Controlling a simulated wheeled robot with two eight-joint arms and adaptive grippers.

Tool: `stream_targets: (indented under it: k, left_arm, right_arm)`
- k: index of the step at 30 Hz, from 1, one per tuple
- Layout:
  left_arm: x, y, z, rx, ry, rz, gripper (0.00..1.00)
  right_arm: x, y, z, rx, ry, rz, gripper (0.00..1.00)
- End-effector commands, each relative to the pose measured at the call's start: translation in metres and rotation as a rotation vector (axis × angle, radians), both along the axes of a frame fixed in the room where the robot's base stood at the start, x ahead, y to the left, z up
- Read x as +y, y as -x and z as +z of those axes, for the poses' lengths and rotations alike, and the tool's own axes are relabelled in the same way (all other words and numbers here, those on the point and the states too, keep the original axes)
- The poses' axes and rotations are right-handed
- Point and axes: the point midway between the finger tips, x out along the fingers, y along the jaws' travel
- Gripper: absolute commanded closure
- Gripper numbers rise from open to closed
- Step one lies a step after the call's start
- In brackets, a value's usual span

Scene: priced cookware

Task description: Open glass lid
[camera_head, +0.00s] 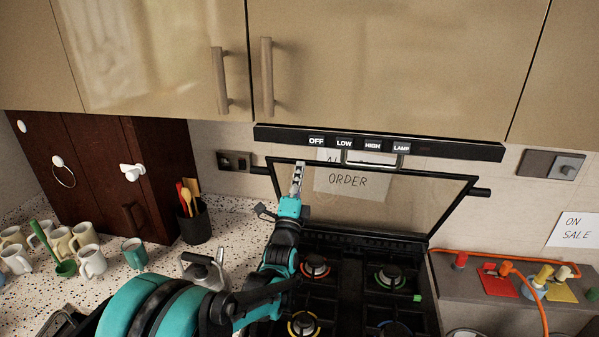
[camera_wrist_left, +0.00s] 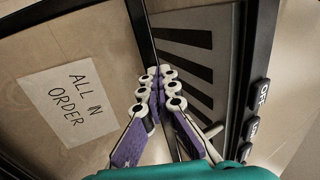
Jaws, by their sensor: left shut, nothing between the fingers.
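The glass lid (camera_head: 420,205) stands raised at the back of the gas stove (camera_head: 350,290), a clear panel with a dark frame. It also shows in the left wrist view (camera_wrist_left: 40,50). My left gripper (camera_head: 298,168) is at the upper left part of the lid, below the range hood. Its fingers are together with nothing between them. In the left wrist view the fingertips (camera_wrist_left: 160,88) are close to the lid's dark edge; I cannot tell whether they touch it. My right gripper is not in view.
The range hood (camera_head: 380,147) with labelled buttons is just above the lid. A paper reading "ALL IN ORDER" (camera_wrist_left: 72,105) is seen through the glass. A kettle (camera_head: 205,270), utensil holder (camera_head: 194,222) and several mugs (camera_head: 92,262) stand left. An orange hose (camera_head: 525,285) lies right.

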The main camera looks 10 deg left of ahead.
Motion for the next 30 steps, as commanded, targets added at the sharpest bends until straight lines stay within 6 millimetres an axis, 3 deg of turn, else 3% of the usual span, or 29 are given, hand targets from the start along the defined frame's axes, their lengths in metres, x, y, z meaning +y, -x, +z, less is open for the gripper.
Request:
stream_targets:
  k: [5, 12, 19, 24, 30]
  left_arm:
    - [0.0, -0.021, 0.015, 0.045, 0.0, 0.001, 1.0]
    - [0.001, -0.087, 0.045, 0.197, 0.001, 0.003, 1.0]
    - [0.0, -0.145, 0.055, 0.256, -0.001, 0.0, 1.0]
    - [0.0, -0.165, 0.058, 0.255, 0.0, 0.0, 1.0]
    - [0.0, -0.166, 0.058, 0.254, 0.001, 0.0, 1.0]
  right_arm:
    - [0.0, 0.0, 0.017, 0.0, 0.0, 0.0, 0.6]
    - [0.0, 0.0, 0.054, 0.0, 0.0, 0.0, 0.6]
    - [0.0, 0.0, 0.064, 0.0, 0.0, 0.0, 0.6]
    - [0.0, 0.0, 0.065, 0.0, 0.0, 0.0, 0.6]
    - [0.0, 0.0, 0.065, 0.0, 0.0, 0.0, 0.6]
